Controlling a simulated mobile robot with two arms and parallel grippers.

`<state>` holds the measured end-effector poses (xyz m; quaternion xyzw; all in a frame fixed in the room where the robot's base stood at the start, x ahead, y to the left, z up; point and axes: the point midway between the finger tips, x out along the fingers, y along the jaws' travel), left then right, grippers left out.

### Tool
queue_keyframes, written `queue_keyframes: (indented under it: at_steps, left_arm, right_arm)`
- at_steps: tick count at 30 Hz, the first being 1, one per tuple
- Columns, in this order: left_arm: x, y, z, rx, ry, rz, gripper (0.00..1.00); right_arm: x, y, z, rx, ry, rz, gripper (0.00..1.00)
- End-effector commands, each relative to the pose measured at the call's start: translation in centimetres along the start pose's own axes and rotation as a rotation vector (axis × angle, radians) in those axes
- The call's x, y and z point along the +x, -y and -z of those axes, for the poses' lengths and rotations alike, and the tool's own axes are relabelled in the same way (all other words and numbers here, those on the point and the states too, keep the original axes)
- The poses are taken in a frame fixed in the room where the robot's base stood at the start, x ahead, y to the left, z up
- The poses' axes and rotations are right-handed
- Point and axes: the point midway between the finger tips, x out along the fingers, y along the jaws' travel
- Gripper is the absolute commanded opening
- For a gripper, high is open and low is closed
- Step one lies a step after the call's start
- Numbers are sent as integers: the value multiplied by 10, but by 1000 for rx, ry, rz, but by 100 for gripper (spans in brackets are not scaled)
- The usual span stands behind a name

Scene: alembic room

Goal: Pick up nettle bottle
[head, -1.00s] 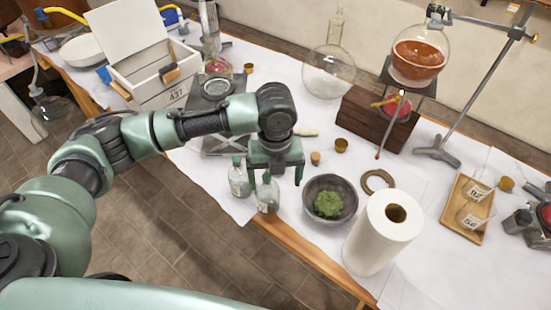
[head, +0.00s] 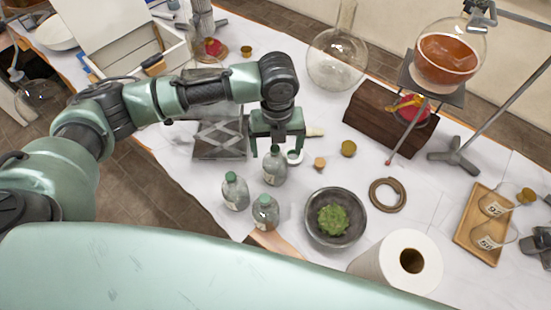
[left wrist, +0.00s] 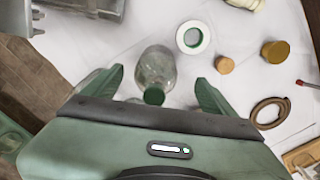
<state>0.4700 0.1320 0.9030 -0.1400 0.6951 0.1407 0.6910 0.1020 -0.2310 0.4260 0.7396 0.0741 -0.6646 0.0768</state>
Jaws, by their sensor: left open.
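Three small clear glass bottles with green caps stand at the table's near edge in the head view: a left one (head: 235,192), a front one (head: 265,213) and a back one (head: 274,170). I cannot read their labels, so I cannot tell which is nettle. My left gripper (head: 278,152) is open over the back bottle, its fingers on either side. In the left wrist view the gripper (left wrist: 159,88) has that bottle (left wrist: 156,68) between its fingers, with gaps at both sides. Parts of the other bottles are hidden there. My right gripper is not in view.
A white ring (head: 294,157) and a cork (head: 319,163) are close to the right finger. A dark bowl (head: 313,232) with green leaves stands right of the bottles.

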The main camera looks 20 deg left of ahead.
Motion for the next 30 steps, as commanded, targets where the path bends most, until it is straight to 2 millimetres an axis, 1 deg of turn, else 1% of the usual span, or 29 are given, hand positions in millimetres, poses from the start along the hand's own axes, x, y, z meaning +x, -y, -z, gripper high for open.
queue_keyframes:
  at_steps: [6, 9, 12, 14, 18, 20, 21, 23, 24, 26, 27, 29, 30]
  left_arm:
    - [26, -4, 4, 0, -3, -2, 87]
    - [42, -5, 5, 0, -2, -1, 87]
    - [53, -5, 4, 0, 0, 0, 87]
    - [56, -4, 4, 1, 1, 1, 87]
    - [58, -4, 4, 2, 2, 1, 87]
    - [58, -4, 4, 2, 2, 1, 87]
    - [58, -4, 4, 2, 2, 1, 84]
    - [58, -4, 4, 2, 2, 1, 68]
    - [58, -4, 4, 2, 2, 1, 57]
    - [58, -4, 4, 2, 2, 1, 40]
    - [57, -4, 4, 2, 2, 1, 29]
    - [57, -4, 4, 2, 2, 1, 12]
    - [57, -5, 4, 2, 2, 1, 1]
  right_arm:
    - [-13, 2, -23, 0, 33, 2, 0]
    - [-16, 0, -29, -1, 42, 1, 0]
    - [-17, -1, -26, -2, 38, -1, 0]
    - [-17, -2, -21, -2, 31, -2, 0]
    - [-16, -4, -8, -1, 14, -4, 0]
    - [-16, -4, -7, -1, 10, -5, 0]
    - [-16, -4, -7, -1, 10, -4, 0]
    - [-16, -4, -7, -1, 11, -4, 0]
    - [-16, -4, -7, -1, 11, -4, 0]
    - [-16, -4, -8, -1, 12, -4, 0]
    - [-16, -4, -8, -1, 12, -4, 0]
    - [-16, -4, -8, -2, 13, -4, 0]
    - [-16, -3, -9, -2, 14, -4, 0]
